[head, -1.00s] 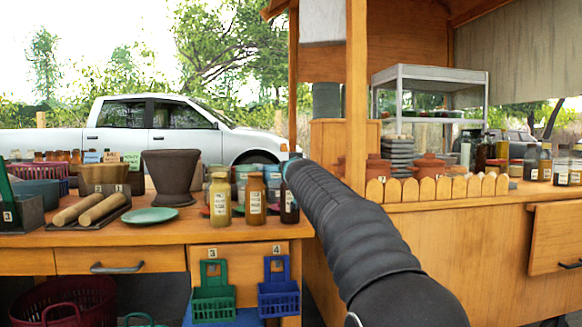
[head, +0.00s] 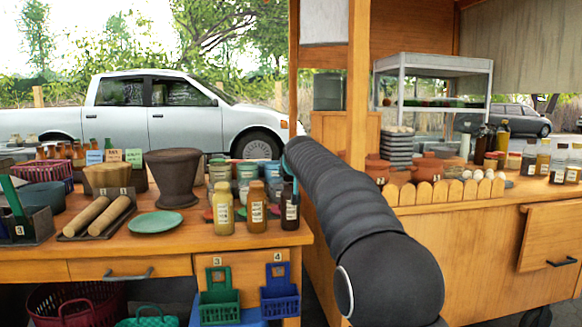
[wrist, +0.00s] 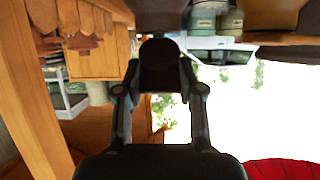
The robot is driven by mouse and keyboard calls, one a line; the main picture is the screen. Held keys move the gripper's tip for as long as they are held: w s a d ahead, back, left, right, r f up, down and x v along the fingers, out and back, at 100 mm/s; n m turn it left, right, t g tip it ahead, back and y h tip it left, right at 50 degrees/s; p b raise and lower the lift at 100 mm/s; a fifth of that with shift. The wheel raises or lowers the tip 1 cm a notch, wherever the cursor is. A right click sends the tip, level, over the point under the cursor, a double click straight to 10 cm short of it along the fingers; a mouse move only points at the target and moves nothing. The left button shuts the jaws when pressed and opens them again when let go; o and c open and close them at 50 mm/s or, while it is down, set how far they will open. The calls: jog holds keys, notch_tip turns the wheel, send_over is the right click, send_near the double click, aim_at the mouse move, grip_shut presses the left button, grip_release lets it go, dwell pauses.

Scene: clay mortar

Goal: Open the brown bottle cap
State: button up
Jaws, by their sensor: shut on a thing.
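Three small labelled bottles stand upright in a row at the right front of the left table in the head view: a yellow one (head: 222,212), an orange-brown one (head: 256,210) and a very dark brown one (head: 290,212). My gripper (wrist: 160,68) is shut on a dark, round thing between its fingertips in the wrist view. In the head view my arm ends right above the dark brown bottle, so this looks like that bottle's top. My arm hides most of the gripper there. I cannot tell whether the cap has turned.
A brown mortar (head: 172,180) and a green plate (head: 155,222) lie left of the bottles. Several lidded jars (head: 247,172) stand behind them. A wooden post (head: 358,90) and the right counter (head: 450,192) with scalloped edging are close to my arm.

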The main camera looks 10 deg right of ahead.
jog(key=shift+w+r+g, duration=0.2)
jog(key=shift+w+g, duration=0.15)
jog(key=shift+g, duration=0.45)
jog(key=shift+w+r+g, duration=0.15)
jog(key=shift+w+g, duration=0.15)
jog(key=shift+g, duration=0.5)
jog(key=o, duration=0.9)
jog(key=v, duration=1.2)
jog(key=shift+d+r, duration=0.1)
